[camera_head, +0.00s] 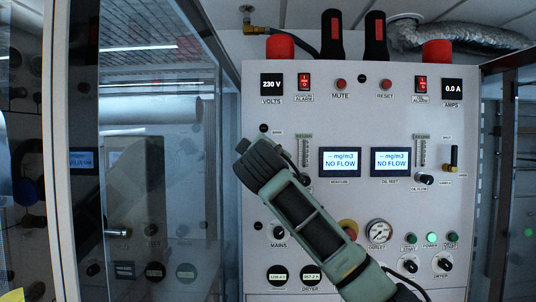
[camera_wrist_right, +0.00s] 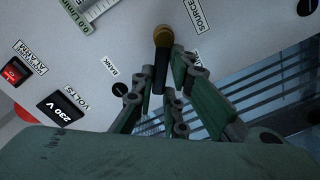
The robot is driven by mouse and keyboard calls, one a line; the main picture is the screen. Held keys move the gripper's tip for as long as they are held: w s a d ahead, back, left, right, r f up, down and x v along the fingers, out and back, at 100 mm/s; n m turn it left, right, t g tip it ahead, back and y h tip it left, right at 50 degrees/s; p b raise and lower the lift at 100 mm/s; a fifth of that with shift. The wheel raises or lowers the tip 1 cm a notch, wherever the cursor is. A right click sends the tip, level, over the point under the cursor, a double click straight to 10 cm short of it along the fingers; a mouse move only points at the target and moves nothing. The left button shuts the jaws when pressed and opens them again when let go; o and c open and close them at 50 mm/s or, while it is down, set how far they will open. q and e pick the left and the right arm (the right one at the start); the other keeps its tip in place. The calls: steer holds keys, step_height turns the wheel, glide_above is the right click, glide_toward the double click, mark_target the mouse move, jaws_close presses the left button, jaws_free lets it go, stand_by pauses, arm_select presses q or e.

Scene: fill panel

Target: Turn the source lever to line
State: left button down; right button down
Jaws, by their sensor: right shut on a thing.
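The source lever (camera_wrist_right: 163,37) shows in the right wrist view as a brass hub with a dark handle pointing down the picture. A SOURCE label (camera_wrist_right: 195,14) lies above and to the right of it. My right gripper (camera_wrist_right: 161,78) is shut on the lever handle, one finger on each side. In the head view my right arm reaches up and left across the panel (camera_head: 348,112) and hides the lever and the fingertips. My left gripper is not in view.
A similar brass-and-black lever (camera_head: 454,158) stands at the panel's right. Two displays (camera_head: 340,162) read NO FLOW. A pressure gauge (camera_head: 379,233) and several knobs sit lower, close to my arm. A glass door (camera_head: 150,150) stands left of the panel.

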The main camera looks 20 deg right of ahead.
steer(key=shift+w+a+f+n+p, duration=0.15)
steer(key=shift+f+n, duration=0.25)
steer(key=shift+n, duration=0.85)
steer(key=shift+s+a+f+n+p, duration=0.15)
steer(key=shift+f+n, duration=0.3)
steer(key=shift+n, duration=0.75)
steer(key=shift+w+a+f+n+p, duration=0.15)
steer(key=shift+f+n, duration=0.25)
steer(key=shift+n, duration=0.85)
steer(key=shift+f, duration=0.1)
steer(key=c, duration=1.8)
jaws_free()
steer(key=shift+o, duration=0.2)
steer(key=v, duration=1.2)
